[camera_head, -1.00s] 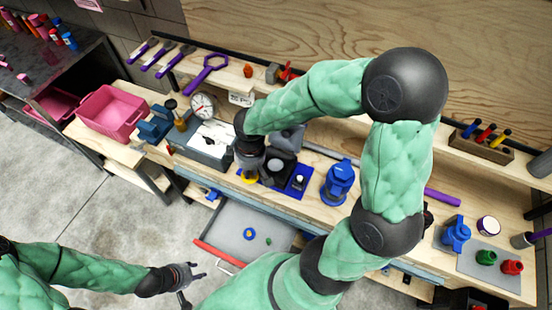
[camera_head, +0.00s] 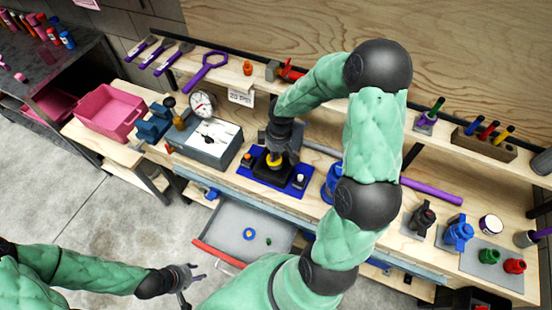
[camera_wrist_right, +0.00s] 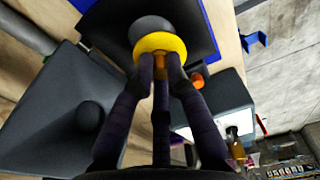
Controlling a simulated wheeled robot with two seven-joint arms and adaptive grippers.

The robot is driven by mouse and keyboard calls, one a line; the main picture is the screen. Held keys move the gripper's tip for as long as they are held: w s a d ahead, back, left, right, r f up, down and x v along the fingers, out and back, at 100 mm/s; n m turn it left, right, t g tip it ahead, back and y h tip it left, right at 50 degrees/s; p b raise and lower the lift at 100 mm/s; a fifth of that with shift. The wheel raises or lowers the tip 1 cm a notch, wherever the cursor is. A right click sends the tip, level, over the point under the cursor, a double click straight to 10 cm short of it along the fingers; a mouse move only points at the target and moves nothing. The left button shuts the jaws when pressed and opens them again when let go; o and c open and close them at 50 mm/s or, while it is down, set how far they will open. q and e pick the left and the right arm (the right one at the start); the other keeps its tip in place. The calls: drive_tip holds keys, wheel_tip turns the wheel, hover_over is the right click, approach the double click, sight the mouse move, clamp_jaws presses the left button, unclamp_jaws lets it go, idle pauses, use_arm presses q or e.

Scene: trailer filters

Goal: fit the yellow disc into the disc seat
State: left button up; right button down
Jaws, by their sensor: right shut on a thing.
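The yellow disc (camera_head: 274,159) is in my right gripper (camera_head: 276,152). The right wrist view shows the disc (camera_wrist_right: 160,44) at the fingertips (camera_wrist_right: 161,68), with an orange stem below it between the fingers. The disc seat is a dark block (camera_head: 261,173) on a blue mat; the disc overlaps it in the head view. In the right wrist view a grey round part of the seat (camera_wrist_right: 151,27) shows just beyond the disc, partly hidden by it. I cannot tell whether they touch. My left gripper (camera_head: 191,278) is open and empty, low at the left above the floor.
The blue mat (camera_head: 240,173) also holds a small white-topped piece (camera_head: 300,180). A grey box (camera_head: 208,154) stands left of it, a blue fixture (camera_head: 332,184) right. An open drawer (camera_head: 222,232) below holds small parts. A pink crate (camera_head: 112,110) is at the left.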

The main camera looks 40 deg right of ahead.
drive_tip(key=shift+d+f, duration=0.2)
drive_tip(key=shift+f, duration=0.05)
drive_tip(key=f, duration=0.1)
drive_tip(key=f+b, duration=0.1)
drive_tip(key=f, duration=0.1)
drive_tip(key=shift+w+d+f, duration=0.15)
drive_tip(key=shift+d+f, duration=0.05)
drive_tip(key=shift+f, duration=0.1)
drive_tip(key=shift+r, duration=0.1)
drive_tip(key=c, duration=1.3)
unclamp_jaws()
drive_tip(key=shift+o, duration=0.2)
